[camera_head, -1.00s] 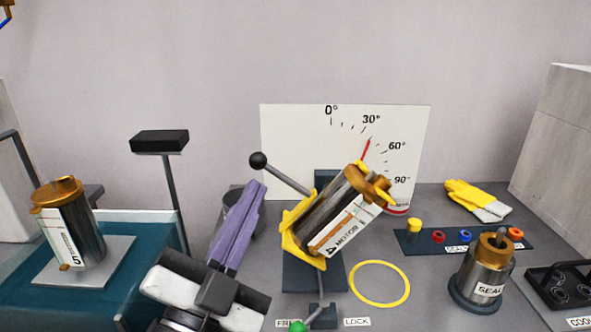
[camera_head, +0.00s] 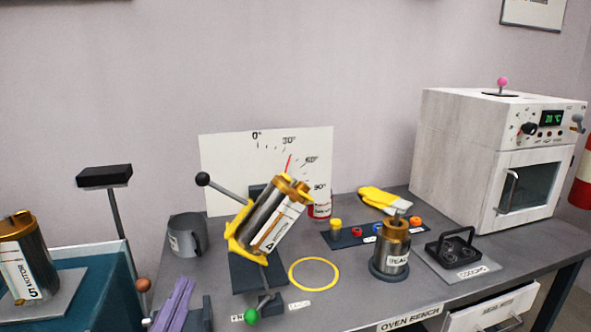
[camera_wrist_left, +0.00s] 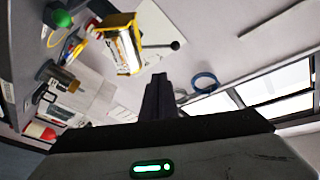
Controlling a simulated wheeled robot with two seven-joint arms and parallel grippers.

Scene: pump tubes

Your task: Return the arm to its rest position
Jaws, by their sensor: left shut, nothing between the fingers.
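My left gripper (camera_head: 176,305) shows its purple fingers at the bottom of the head view, closed together with nothing between them. It also shows in the left wrist view (camera_wrist_left: 158,95), pointing away from the camera. The fingers are left of and in front of the yellow tilting cradle (camera_head: 236,246), apart from it in the head view. The cradle holds a tilted metal tube (camera_head: 264,222) with a copper-coloured cap and a label. My right gripper is not in view.
A grey mug (camera_head: 188,238) stands behind my left gripper. A labelled tube (camera_head: 28,262) stands on the teal stand at left. A yellow ring (camera_head: 314,287), a seal tube (camera_head: 390,258), a black tray (camera_head: 453,246) and a white oven (camera_head: 495,150) occupy the bench to the right.

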